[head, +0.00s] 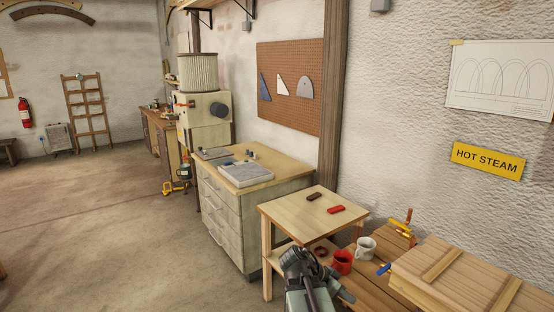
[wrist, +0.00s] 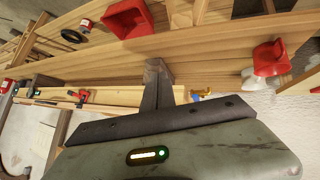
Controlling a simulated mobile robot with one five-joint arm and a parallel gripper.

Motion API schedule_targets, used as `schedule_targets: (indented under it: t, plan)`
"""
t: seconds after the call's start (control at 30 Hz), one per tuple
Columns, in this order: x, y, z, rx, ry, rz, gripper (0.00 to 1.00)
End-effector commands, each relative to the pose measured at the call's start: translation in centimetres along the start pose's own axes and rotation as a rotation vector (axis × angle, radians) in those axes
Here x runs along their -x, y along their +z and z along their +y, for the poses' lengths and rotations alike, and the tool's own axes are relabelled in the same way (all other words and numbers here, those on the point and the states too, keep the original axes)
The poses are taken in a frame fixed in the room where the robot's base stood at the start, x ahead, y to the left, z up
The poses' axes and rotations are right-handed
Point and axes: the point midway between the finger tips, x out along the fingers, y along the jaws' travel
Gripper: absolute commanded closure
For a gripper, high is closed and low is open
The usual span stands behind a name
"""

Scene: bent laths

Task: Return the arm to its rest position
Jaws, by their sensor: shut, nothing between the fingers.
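My arm (head: 305,285) shows at the bottom of the head view, in front of the small wooden table and the low slatted bench. I cannot clearly make out the fingertips there. In the wrist view my gripper (wrist: 157,82) has its fingers together, with nothing held between them. Wooden boards fill the background behind the fingers. A red mug (wrist: 270,58) shows at the right of the wrist view, apart from the fingers.
A red mug (head: 343,262) and a white mug (head: 366,247) stand close to my arm. The small wooden table (head: 290,208) bears a red block (head: 336,209) and a dark block (head: 314,196). A wooden crate (head: 460,278) is at right. Open floor (head: 110,220) lies left.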

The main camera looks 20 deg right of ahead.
Motion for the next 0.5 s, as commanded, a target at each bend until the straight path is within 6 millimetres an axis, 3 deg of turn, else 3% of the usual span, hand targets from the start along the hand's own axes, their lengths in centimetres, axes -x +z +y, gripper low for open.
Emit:
schedule_targets:
  t: [0.03, 0.1, 0.2, 0.3, 0.4, 0.5]
  plan:
    - [2.5, 3.3, -2.2, 0.108, -0.067, -0.04, 1.0]
    - [5.8, 8.0, -4.5, 0.272, -0.158, -0.103, 1.0]
    - [10.6, 15.1, -6.7, 0.537, -0.298, -0.2, 1.0]
    - [14.9, 21.9, -7.5, 0.846, -0.466, -0.311, 1.0]
    - [17.3, 25.7, -7.5, 1.13, -0.655, -0.409, 1.0]
    - [18.6, 27.1, -7.5, 1.308, -0.77, -0.412, 1.0]
